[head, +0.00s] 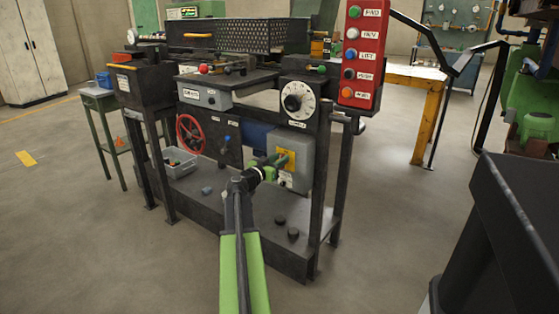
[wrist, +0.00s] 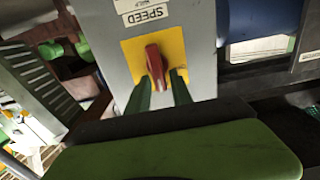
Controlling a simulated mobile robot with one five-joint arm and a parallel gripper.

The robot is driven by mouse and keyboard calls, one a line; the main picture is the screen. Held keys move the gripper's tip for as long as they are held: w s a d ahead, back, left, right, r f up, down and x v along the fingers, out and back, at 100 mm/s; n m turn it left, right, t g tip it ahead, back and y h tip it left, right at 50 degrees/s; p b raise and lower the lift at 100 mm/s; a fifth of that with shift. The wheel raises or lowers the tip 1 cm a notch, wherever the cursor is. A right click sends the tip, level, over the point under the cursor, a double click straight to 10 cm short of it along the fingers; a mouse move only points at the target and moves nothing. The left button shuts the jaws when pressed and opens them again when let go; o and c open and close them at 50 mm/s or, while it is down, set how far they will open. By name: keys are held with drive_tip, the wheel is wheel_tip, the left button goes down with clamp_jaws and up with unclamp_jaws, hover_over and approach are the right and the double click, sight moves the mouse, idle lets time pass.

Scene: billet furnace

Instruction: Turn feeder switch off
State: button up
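A rotary switch with a red handle (wrist: 155,62) sits on a yellow plate (wrist: 131,51) on a grey box. In the wrist view its handle is nearly upright, slightly tilted. In the head view the yellow plate (head: 287,158) shows on the grey box (head: 304,152), with the handle hidden by my gripper. My gripper (wrist: 161,82) has its green fingers apart, one on each side of the handle's lower end. A gap shows on the right; contact on the left is unclear. My gripper (head: 270,166) is at the box in the head view.
A red handwheel (head: 190,134) and a dial (head: 298,101) are on the same machine. A red button panel (head: 363,55) stands above right. A small bin (head: 181,163) and dark knobs (head: 293,234) are on the lower shelf.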

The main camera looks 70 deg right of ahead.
clamp_jaws()
drive_tip(key=shift+w+d+f+n+b, duration=0.1)
drive_tip(key=shift+w+f+n+b, duration=0.25)
drive_tip(key=shift+n, duration=2.65)
drive_tip(key=shift+w+d+f+n+b, duration=0.1)
drive_tip(key=shift+w+f+n+b, duration=0.2)
drive_tip(key=shift+n, duration=2.7)
drive_tip(key=shift+w+d+f+n+b, duration=0.1)
drive_tip(key=shift+w+f+n+b, duration=0.25)
drive_tip(key=shift+n, duration=2.65)
drive_tip(key=shift+s, duration=0.1)
drive_tip(key=shift+o, duration=1.6)
unclamp_jaws()
